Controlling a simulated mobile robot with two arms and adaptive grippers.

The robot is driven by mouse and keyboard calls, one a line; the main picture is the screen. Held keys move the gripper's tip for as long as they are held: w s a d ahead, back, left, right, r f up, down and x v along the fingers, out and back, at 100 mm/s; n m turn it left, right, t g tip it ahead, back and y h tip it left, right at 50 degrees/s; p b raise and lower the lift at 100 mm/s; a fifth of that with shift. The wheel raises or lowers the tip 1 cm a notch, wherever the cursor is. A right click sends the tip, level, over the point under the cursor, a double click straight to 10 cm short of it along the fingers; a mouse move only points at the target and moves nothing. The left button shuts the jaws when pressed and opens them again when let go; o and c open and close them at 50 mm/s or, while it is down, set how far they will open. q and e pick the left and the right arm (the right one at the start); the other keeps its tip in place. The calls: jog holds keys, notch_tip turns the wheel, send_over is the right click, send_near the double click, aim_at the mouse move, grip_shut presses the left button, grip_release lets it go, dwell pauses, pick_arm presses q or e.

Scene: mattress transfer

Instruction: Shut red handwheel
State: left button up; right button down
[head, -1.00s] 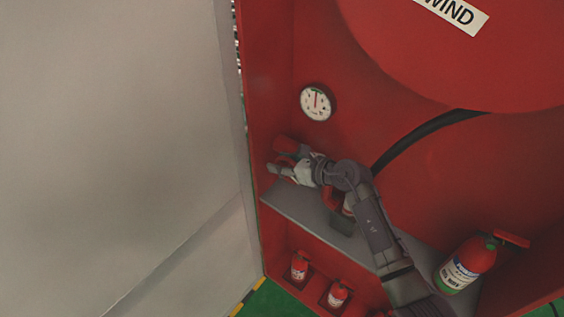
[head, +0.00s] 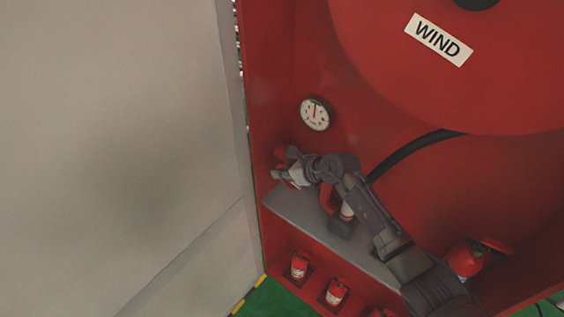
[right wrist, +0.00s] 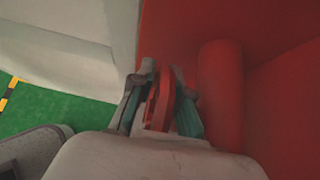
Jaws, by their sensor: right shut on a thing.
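The red handwheel (right wrist: 161,98) shows edge-on in the right wrist view, between the fingers of my right gripper (right wrist: 158,92). The gripper is shut on its rim. Beside it, to the right, a red pipe (right wrist: 221,95) stands upright. In the head view my right gripper (head: 284,178) is at the left side of the red cabinet, just above the grey shelf, and hides most of the wheel. A red fitting (head: 287,153) shows just above the gripper. My left gripper is not in view.
A round gauge (head: 315,114) is on the cabinet's back wall above my gripper. A large red reel (head: 460,80) marked WIND fills the upper right. Extinguishers stand on the grey shelf (head: 300,212) and below it. A pale door panel (head: 120,150) fills the left.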

jog(key=shift+w+f+g+h+p, duration=0.15)
jog(key=shift+g+h+p, duration=0.25)
jog(key=shift+g+h, duration=0.4)
jog(key=shift+f+g+h, duration=0.35)
jog(key=shift+g+h, duration=0.05)
jog(key=shift+h, duration=0.4)
jog(key=c, duration=1.1)
grip_release()
jog(key=v, duration=1.2)
